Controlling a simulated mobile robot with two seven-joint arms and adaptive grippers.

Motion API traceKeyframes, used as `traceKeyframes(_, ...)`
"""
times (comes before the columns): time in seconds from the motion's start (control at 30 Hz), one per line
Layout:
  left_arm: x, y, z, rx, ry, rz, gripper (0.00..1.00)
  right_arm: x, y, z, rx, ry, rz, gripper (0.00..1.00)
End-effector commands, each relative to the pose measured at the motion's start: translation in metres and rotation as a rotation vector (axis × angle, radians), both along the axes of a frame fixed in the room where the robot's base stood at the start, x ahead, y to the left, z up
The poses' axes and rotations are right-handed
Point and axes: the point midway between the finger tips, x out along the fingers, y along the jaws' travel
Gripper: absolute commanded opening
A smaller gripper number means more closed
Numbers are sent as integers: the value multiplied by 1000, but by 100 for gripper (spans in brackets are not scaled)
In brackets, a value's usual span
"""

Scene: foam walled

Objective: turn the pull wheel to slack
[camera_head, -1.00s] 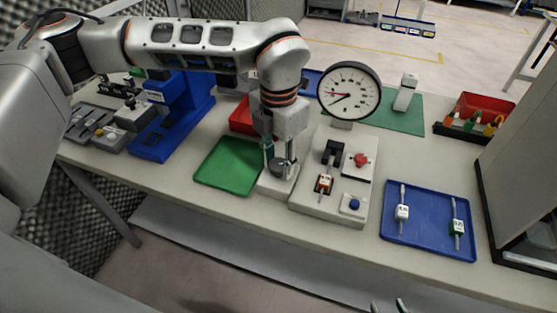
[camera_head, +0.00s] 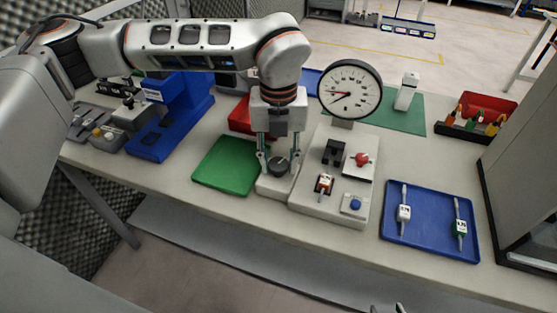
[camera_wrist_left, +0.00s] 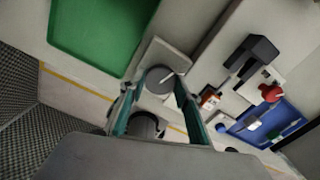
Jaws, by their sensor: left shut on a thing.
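The pull wheel (camera_head: 278,164) is a dark round knob on a pale block (camera_head: 271,186) at the bench front. Its top carries a pale line, seen in the left wrist view (camera_wrist_left: 158,80). My left gripper (camera_head: 278,167) points down with a finger on each side of the wheel, shut on it. Its greenish fingers also show in the left wrist view (camera_wrist_left: 156,94). A round dial gauge (camera_head: 350,88) stands behind, its needles toward the left and lower left. Only the fingertips of my right gripper (camera_head: 387,309) show at the bottom edge, apart and empty.
Right of the wheel is a pale fixture (camera_head: 330,206) with a red knob (camera_head: 361,159) and blue button (camera_head: 355,203). A green tray (camera_head: 222,184) lies left. A blue tray (camera_head: 430,240) holds two tagged pieces. A grey cabinet (camera_head: 525,150) bounds the right.

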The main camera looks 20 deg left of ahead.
Motion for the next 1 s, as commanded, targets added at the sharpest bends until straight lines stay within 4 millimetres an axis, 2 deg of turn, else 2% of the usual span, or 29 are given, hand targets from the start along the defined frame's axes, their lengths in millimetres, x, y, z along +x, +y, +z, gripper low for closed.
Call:
traceKeyframes(0.4,0,0,0,-1,0,271,11,1,0,0,-2,-4,0,40)
traceKeyframes(1.0,0,0,0,0,-1,352,11,1,-1,0,-3,-3,0,40)
